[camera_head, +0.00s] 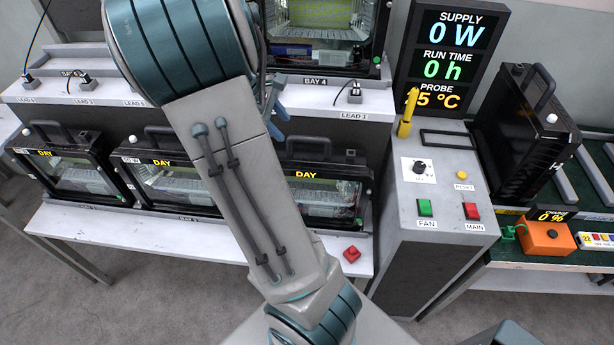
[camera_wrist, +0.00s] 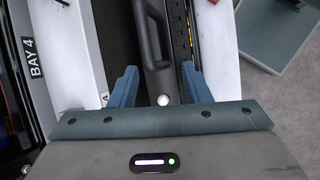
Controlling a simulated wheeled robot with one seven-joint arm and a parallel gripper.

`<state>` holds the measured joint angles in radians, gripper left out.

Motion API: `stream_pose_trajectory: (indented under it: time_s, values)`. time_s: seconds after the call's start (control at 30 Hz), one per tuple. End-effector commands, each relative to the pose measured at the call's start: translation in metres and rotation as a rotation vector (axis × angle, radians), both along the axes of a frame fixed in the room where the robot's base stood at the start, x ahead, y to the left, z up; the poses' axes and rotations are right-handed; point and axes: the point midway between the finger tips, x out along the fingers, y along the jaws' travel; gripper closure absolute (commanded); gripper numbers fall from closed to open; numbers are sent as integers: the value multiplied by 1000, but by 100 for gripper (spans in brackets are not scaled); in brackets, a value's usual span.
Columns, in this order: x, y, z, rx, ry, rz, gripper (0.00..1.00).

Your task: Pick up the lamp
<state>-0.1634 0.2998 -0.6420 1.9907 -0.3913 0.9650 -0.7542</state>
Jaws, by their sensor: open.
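A black lamp housing with a carry handle on top (camera_wrist: 150,40) lies under my gripper (camera_wrist: 159,72) in the wrist view. The two blue fingers are apart, one on each side of the handle's near end, and nothing is gripped. Whether they touch the handle I cannot tell. In the head view my blue fingers (camera_head: 277,118) show partly behind my arm, above the right-hand housing on the lower shelf (camera_head: 325,195). Two more such housings, the middle one (camera_head: 165,180) and the left one (camera_head: 70,170), stand beside it with lit windows.
Another housing (camera_head: 320,35) stands on the upper shelf (camera_head: 375,100) at BAY 4. A grey control console (camera_head: 435,190) with a display (camera_head: 450,60) is to the right. A black case (camera_head: 520,125) stands on the right bench. A red button (camera_head: 352,254) sits on the lower shelf.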

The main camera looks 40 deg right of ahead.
Motion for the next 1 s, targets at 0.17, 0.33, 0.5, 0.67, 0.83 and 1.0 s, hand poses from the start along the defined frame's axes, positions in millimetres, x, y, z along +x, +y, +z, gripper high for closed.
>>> stream_pose_trajectory:
  time_s: [0.17,0.33,0.5,0.67,0.83,1.0]
  values:
    - [2,-15,14,-33,42,27,57]
    - [-6,-29,-8,-34,50,26,57]
    - [-15,-44,-37,-34,49,26,57]
    - [-18,-53,-54,-34,44,26,57]
    - [-21,-57,-61,-33,44,27,57]
    - [-28,-69,-76,-33,46,25,57]
